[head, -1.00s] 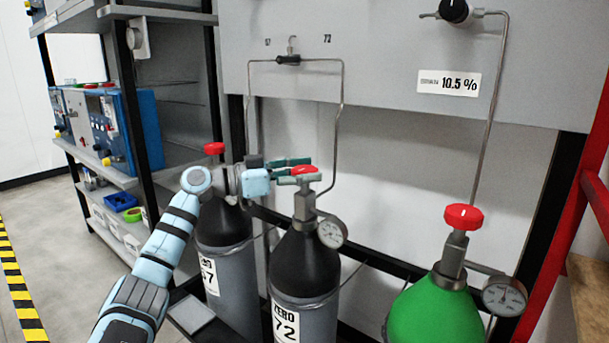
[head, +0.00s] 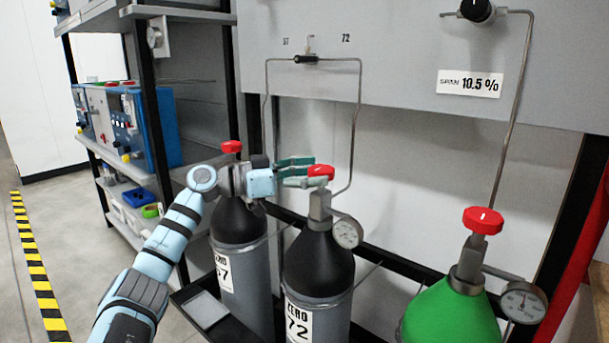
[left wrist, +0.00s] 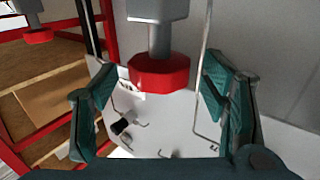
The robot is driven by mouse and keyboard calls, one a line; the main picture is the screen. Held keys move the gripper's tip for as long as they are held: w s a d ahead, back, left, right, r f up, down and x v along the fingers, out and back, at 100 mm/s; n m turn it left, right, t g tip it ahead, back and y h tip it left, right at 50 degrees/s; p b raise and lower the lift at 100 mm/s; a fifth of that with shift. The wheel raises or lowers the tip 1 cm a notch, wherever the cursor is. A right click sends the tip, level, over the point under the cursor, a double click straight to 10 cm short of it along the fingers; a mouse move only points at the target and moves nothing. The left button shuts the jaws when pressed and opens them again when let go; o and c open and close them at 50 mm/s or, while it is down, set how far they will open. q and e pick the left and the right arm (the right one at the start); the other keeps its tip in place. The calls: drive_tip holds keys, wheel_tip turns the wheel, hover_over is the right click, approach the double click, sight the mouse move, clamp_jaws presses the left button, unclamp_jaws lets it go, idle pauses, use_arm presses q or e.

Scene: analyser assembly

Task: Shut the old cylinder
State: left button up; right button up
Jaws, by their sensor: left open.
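Two grey cylinders with black shoulders stand side by side: the left one (head: 240,285), its label partly hidden and ending in 7, and the ZERO 72 one (head: 325,305). Each has a red valve knob on top, the left knob (head: 231,147) and the 72 knob (head: 321,171). My left gripper (head: 305,172) is open, its green fingers level with the 72 knob and at its left side. In the left wrist view, a red knob (left wrist: 159,73) shows upside down between the spread fingers. I cannot tell whether they touch it. My right gripper is not seen.
A green cylinder (head: 450,318) with a red knob (head: 483,220) and gauge stands at right. A gauge (head: 347,232) sits beside the 72 valve. Thin pipes run up to the grey panel (head: 400,55). A shelf with blue instruments (head: 130,125) is at left.

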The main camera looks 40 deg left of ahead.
use_arm(q)
drive_tip(key=v, duration=0.5)
drive_tip(key=shift+s+a, duration=0.1)
idle(0.3)
